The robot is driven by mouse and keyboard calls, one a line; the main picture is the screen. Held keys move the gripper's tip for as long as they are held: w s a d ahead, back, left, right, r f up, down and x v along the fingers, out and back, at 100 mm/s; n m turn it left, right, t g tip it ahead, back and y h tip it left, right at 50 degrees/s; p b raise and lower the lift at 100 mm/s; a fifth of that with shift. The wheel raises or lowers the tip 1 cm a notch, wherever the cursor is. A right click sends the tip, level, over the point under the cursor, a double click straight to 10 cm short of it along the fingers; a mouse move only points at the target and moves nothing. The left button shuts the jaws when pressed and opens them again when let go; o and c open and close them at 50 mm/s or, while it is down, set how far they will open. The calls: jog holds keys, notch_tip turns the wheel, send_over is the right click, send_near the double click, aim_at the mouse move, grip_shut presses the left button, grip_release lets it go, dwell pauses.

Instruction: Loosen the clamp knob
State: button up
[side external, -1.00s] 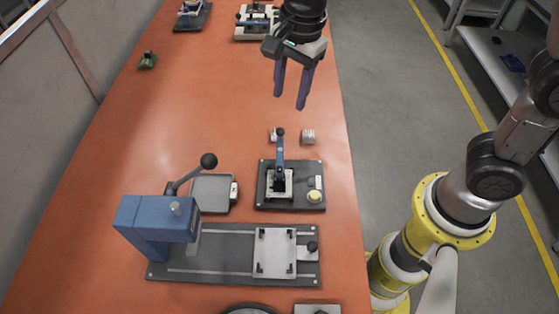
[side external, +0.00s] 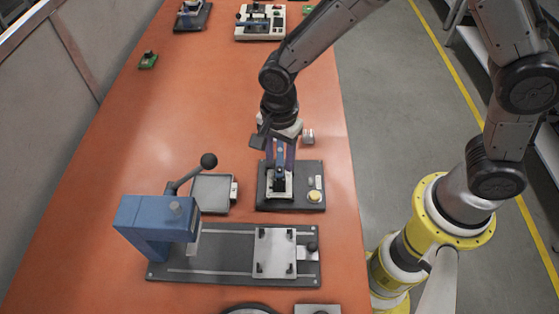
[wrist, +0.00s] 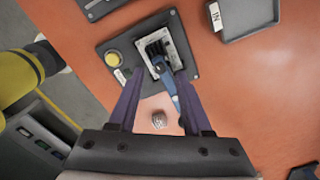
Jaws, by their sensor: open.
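A dark base plate (side external: 264,198) carries a toggle clamp with a blue lever, a white block and a yellow button (side external: 315,196). In the wrist view the blue clamp lever (wrist: 166,80) lies between the two purple fingers of my gripper (wrist: 158,74); I cannot tell whether they touch it. In the side view my gripper (side external: 280,165) is open, pointing down at this clamp and partly hiding it. The lever's knob end is hard to make out now. Another small black knob (side external: 312,246) sits at the right end of the long slide plate.
A blue press (side external: 160,225) with a black-knobbed lever (side external: 208,161) stands at the front left. A grey tray (side external: 212,194) lies left of the clamp. A small striped block (side external: 308,136) is behind it. The table's left-middle is clear, with a green part (side external: 148,60) farther back.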

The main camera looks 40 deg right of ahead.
aim_at(279, 170)
jog(key=shift+f, duration=1.15)
